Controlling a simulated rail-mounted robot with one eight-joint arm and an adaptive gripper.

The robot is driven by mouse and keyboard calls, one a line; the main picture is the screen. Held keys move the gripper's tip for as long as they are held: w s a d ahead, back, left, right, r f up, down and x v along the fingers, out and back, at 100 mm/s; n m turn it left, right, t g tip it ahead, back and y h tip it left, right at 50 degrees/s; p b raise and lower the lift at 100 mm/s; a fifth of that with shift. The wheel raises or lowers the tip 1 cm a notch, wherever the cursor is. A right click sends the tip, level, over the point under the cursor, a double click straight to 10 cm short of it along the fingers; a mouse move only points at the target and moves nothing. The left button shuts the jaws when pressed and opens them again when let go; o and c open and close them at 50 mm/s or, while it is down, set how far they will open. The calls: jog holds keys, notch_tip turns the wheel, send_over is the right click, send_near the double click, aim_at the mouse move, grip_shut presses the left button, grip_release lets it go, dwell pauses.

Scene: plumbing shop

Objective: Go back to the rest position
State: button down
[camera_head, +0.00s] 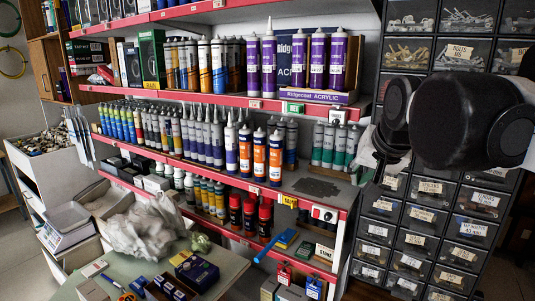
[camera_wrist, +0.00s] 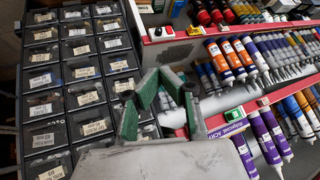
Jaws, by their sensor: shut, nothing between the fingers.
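My arm (camera_head: 460,120) reaches in from the right in the head view, in front of the drawer cabinet. Part of my gripper (camera_head: 371,150) shows at its left end, beside the right end of the shelves; its fingertips are not clear there. In the wrist view my gripper (camera_wrist: 162,74) shows its green-sided fingers closing together at the top, shut and empty. It is in free air, with the shelves and cabinet behind it.
Red-edged shelves (camera_head: 215,95) hold rows of tubes and cartridges. A dark drawer cabinet (camera_head: 420,215) stands right of them, close behind my arm. A low green table (camera_head: 215,265) with small boxes and a plastic bag (camera_head: 145,228) is at the lower left.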

jog(key=s+f+n+b, duration=0.1)
jog(key=s+f+b, duration=0.1)
jog(key=s+f, duration=0.7)
jog(key=s+f+n+g+b, duration=0.1)
jog(key=s+f+n+b, duration=0.1)
jog(key=s+f, duration=0.7)
notch_tip(320, 180, down, 6)
jog(key=shift+r+n+b, duration=0.1)
jog(key=shift+n+b, duration=0.2)
jog(key=shift+b, duration=0.25)
jog(key=shift+d, duration=0.1)
